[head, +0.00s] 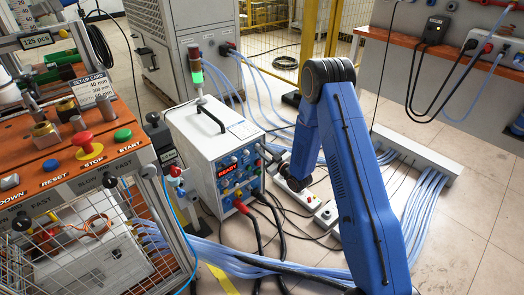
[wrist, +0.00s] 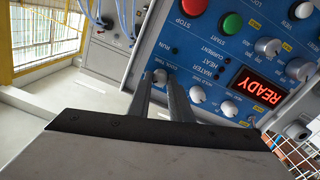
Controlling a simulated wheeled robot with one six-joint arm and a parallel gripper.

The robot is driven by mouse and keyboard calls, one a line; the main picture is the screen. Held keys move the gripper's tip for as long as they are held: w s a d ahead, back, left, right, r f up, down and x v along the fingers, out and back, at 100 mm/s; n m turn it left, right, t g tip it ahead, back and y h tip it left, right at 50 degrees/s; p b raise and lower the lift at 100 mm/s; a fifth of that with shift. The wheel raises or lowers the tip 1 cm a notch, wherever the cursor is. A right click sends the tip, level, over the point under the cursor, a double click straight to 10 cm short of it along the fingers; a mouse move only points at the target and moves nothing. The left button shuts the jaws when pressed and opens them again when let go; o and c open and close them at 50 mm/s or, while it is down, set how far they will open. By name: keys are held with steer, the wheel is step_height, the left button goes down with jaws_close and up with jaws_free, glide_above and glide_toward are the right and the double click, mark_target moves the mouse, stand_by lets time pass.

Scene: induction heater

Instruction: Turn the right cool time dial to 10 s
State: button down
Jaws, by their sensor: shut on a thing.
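The white induction heater (head: 205,140) stands on the floor with its blue front panel facing me. Its red display (head: 227,170) reads READY, and it shows upside down in the wrist view (wrist: 257,89). The cool time dial (wrist: 160,76) is a small light knob near the panel's edge, beside the printed COOL TIME label. My gripper (wrist: 160,80) has its two grey fingers on either side of this dial, shut on it. The dial's pointer and scale are too small and covered to read.
Other white dials (wrist: 197,94) sit close beside the fingers. A green START button (wrist: 231,23) and a red STOP button (wrist: 193,6) are on the same panel. Blue hoses and black cables cross the floor. An orange-topped control bench (head: 75,140) stands at left.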

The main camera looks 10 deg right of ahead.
steer(key=n, duration=1.4)
steer(key=shift+f+y, duration=0.15)
steer(key=shift+y, duration=0.15)
stand_by(0.3)
steer(key=c, duration=1.6)
jaws_free()
steer(key=shift+s+d, duration=0.1)
steer(key=v, duration=1.7)
steer(key=shift+d, duration=0.1)
